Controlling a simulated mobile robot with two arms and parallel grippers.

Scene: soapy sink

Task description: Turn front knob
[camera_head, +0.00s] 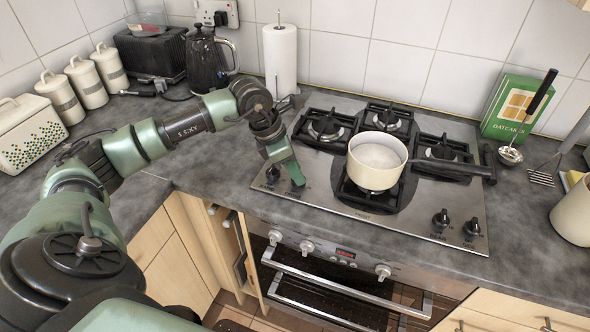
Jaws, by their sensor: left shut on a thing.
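The gas hob (330,182) has control knobs along its front edge. A dark knob (272,174) shows at the front left, and two more knobs, one (441,218) and another (472,228), stand at the front right. My left gripper (297,181) points down onto the hob's front left corner, just right of the visible left knob. It is shut on a knob there, which its green fingers mostly hide. My right gripper does not show.
A cream saucepan (376,163) sits on the burners right of my gripper, its black handle (455,167) pointing right. A paper towel roll (280,60) and a black kettle (207,55) stand behind my arm. The oven (345,285) is below.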

